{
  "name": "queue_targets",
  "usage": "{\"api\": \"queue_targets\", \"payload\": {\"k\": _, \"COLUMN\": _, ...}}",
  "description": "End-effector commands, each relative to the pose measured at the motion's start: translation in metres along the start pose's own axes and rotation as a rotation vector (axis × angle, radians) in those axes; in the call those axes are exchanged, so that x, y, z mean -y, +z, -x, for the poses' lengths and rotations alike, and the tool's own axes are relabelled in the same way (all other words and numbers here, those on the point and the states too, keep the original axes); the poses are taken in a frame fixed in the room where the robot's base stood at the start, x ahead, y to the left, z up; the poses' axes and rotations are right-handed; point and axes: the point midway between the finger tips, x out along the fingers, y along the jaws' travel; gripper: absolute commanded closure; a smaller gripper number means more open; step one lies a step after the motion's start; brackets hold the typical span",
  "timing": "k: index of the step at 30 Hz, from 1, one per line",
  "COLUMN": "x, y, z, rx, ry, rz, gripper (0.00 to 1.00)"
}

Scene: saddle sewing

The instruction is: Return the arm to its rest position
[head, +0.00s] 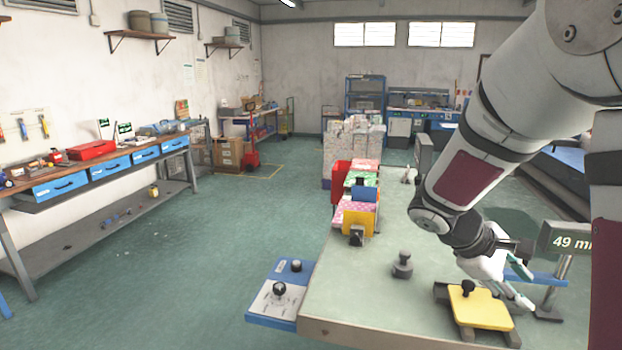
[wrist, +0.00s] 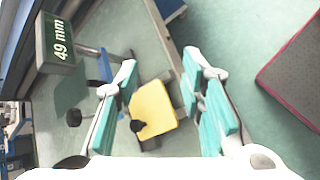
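My gripper (head: 516,282) is at the right of the head view, at the end of my arm, above the green-topped table (head: 345,305). In the wrist view my gripper (wrist: 160,75) has its two teal-padded fingers wide apart, with nothing between the pads. Beyond and below the fingers lies a yellow plate with a black knob (head: 482,308) on a dark stand; the yellow plate also shows in the wrist view (wrist: 156,104). The gripper appears above and beside this plate, apart from it.
A sign reading "49 mm" (head: 572,239) stands on a post close to my gripper. A grey knobbed weight (head: 402,266) and coloured bins (head: 358,212) stand on the table. A blue-edged panel with knobs (head: 281,299) juts from its left side. Open floor (head: 190,265) lies left.

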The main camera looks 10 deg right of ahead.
Motion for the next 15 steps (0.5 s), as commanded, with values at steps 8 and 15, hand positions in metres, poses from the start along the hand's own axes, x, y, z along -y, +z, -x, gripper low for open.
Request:
{"api": "queue_targets", "payload": {"k": 8, "x": 0.053, "y": 0.026, "z": 0.069, "rx": -0.270, "ry": -0.226, "rz": -0.300, "gripper": 0.64}}
{"api": "queue_targets", "payload": {"k": 15, "x": 0.099, "y": 0.044, "z": 0.131, "rx": -0.509, "ry": -0.409, "rz": -0.512, "gripper": 0.64}}
